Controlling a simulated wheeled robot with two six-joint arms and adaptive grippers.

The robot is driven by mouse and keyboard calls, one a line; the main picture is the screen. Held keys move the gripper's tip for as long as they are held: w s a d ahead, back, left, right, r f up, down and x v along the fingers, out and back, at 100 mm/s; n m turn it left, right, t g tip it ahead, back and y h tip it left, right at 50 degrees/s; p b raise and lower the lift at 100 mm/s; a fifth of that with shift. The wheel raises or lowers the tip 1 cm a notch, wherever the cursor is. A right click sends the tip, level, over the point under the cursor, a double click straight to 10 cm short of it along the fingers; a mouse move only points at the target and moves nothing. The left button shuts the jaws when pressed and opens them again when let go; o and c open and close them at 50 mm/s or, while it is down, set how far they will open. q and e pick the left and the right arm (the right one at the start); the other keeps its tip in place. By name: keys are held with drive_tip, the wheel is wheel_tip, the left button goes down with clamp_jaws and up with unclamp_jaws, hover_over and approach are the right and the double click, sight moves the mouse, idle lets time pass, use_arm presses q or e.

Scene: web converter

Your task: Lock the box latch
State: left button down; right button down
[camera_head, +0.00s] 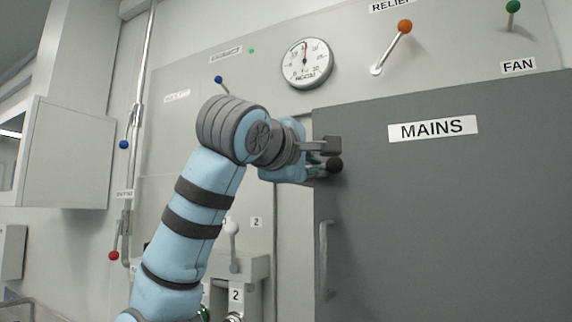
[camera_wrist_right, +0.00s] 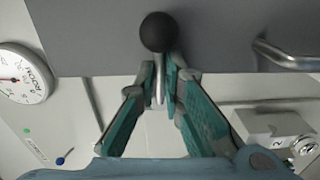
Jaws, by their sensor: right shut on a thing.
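The box is the large dark grey door panel (camera_head: 440,200) labelled MAINS, on the right in the head view. Its latch has a black ball knob (camera_head: 335,164) at the door's left edge. In the right wrist view the black knob (camera_wrist_right: 158,32) sits at the fingertips, with a thin metal latch lever (camera_wrist_right: 160,85) running between them. My right gripper (camera_head: 322,160) reaches the latch from the left. In the right wrist view my right gripper (camera_wrist_right: 162,80) has its fingers closed around the lever, just behind the knob. The latch base is mostly hidden. My left gripper is out of view.
A vertical door handle (camera_head: 323,260) stands out below the latch. A round gauge (camera_head: 306,64) and an orange-knobbed lever (camera_head: 392,48) are on the panel above. A white-knobbed lever (camera_head: 232,230) stands on a lower unit, close to my right arm.

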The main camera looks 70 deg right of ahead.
drive_tip(key=c, duration=1.7)
unclamp_jaws()
drive_tip(key=w+a, duration=0.1)
drive_tip(key=a, duration=1)
drive_tip(key=shift+a, duration=0.35)
drive_tip(key=shift+w+a+r, duration=0.1)
drive_tip(key=shift+w+a, duration=0.05)
